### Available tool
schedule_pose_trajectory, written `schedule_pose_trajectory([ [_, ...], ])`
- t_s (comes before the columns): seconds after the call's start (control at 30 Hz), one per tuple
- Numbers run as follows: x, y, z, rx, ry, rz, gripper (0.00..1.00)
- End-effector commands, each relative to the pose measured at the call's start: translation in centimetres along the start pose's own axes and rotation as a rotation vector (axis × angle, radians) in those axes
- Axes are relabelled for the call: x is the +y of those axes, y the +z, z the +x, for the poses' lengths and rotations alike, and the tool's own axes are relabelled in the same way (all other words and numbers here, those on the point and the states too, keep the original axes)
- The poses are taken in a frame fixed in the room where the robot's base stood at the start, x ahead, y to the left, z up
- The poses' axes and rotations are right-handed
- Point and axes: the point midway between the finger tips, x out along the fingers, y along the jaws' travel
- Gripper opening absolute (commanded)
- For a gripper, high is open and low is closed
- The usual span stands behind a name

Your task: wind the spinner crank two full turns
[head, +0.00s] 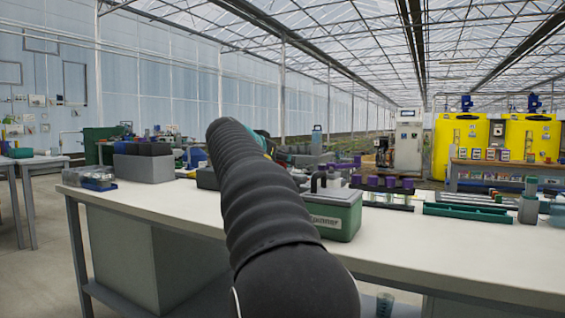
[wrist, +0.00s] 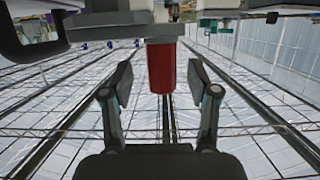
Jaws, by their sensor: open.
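The spinner (head: 335,215) is a green box with a grey top and a label reading "Spinner", on the white bench in the head view. A dark bent handle (head: 318,181) stands on its top. My arm covers the area left of it and hides my gripper there. In the wrist view, which is upside down, my gripper (wrist: 159,82) is open. A red cylindrical knob (wrist: 162,65) attached to a grey part lies between the two fingers, with a gap on each side. It looks like the crank's grip, but the head view does not show it.
The white bench (head: 430,245) carries a grey bin (head: 145,168) at left. Right of the spinner are purple-capped tubes (head: 390,182), a green tray (head: 466,213) and a grey-green bottle (head: 529,200). The bench front right of the spinner is clear.

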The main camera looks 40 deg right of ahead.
Motion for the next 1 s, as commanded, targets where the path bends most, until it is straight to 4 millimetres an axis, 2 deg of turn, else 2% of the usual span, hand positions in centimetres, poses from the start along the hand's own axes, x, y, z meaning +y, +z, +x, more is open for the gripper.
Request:
schedule_pose_trajectory([
  [0.03,-0.1,0.0,-1.2,0.001,-0.003,0.000,0.60],
  [0.2,-0.1,0.0,-4.7,0.001,-0.003,0.000,0.60],
  [0.4,-0.1,0.0,-7.7,0.001,-0.002,-0.001,0.60],
  [0.6,0.0,0.1,-9.0,-0.001,0.000,-0.001,0.60],
  [0.87,0.0,0.1,-9.1,-0.001,0.001,-0.016,0.60],
  [1.0,-0.3,0.2,-9.1,-0.005,-0.014,-0.109,0.60],
])
